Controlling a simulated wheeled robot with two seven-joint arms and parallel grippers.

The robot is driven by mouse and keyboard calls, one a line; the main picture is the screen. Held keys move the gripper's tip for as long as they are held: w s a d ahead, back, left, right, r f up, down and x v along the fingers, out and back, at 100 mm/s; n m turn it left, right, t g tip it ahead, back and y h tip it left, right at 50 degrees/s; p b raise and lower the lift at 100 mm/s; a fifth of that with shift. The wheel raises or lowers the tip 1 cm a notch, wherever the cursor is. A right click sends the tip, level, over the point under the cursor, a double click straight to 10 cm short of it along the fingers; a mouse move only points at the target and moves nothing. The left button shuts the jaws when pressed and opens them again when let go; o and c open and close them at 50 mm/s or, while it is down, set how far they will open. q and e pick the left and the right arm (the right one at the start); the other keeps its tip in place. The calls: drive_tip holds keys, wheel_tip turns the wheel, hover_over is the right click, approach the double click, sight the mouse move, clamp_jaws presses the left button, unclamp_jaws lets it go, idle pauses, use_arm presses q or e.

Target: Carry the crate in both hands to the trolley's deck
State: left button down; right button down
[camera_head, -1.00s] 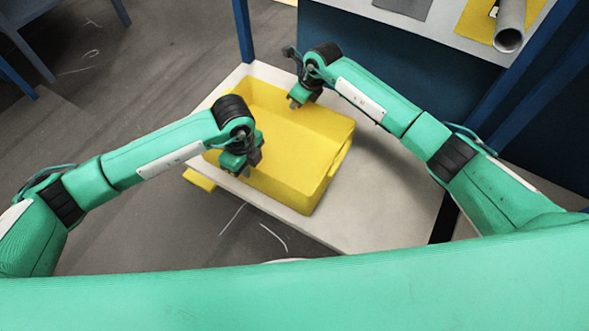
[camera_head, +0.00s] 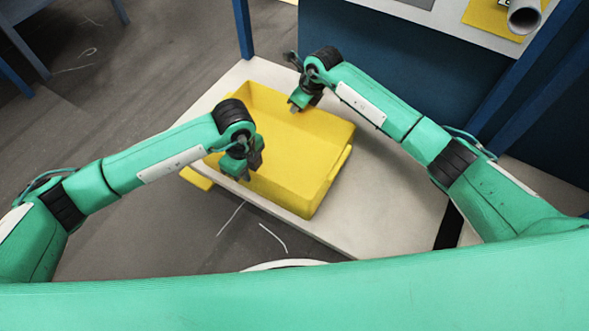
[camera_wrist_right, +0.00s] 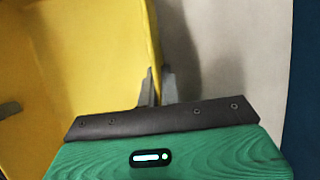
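The yellow crate (camera_head: 318,148) is open-topped and looks empty. In the head view it appears over a pale flat surface (camera_head: 395,205); I cannot tell whether it touches it. My left gripper (camera_head: 246,166) is at the crate's near side, and its finger gap is unclear. My right gripper (camera_head: 294,100) is at the far side. In the right wrist view, the right fingers (camera_wrist_right: 158,88) stand close together, one on each side of the crate's wall (camera_wrist_right: 110,40), and look shut on it. I cannot tell which surface is the trolley's deck.
A blue post (camera_head: 243,28) rises beyond the pale surface. A raised shelf at the top right holds a grey tube (camera_head: 525,18) and a yellow sheet (camera_head: 482,16). Dark floor (camera_head: 130,125) lies open at the left. Blue furniture (camera_head: 25,45) stands at the upper left.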

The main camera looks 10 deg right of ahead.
use_arm(q)
drive_tip(key=shift+f, duration=0.4)
use_arm(e)
drive_tip(key=shift+w+d+f, duration=0.1)
drive_tip(key=shift+f, duration=0.2)
use_arm(q)
drive_tip(key=c, duration=1.6)
unclamp_jaws()
use_arm(e)
drive_tip(key=c, duration=1.6)
unclamp_jaws()
use_arm(q)
wheel_tip(320, 180, up, 12)
drive_tip(key=shift+f, duration=0.1)
use_arm(e)
wheel_tip(320, 180, up, 10)
